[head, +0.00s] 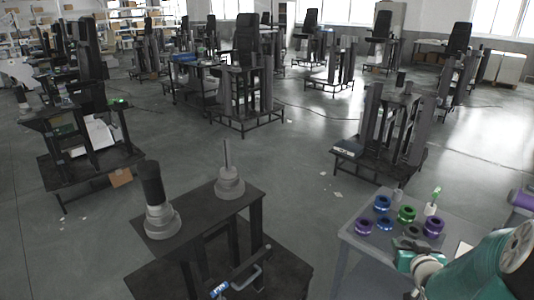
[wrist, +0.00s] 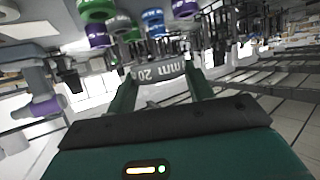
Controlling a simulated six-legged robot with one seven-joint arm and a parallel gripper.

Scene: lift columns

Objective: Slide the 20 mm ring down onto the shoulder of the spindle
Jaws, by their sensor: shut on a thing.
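My teal gripper (head: 412,258) is at the lower right in the head view, close to the grey table with rings. In the wrist view my gripper (wrist: 160,84) has its two green fingers shut on a grey ring (wrist: 158,73) marked "20 mm", which reads upside down. A spindle (head: 228,182) with a thin upright rod on a stepped grey base stands on the dark stand, well left of my gripper. A thicker spindle-like post (head: 160,215) with a black top and pale stepped collar stands nearer on the same stand. I cannot tell which is the task's spindle.
The grey table (head: 350,240) carries blue, green and purple rings, such as a green one (head: 407,213), and a small green-tipped white item (head: 432,205). The dark stand (head: 200,210) has a side handle (head: 245,275). Open floor lies between stand and table.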

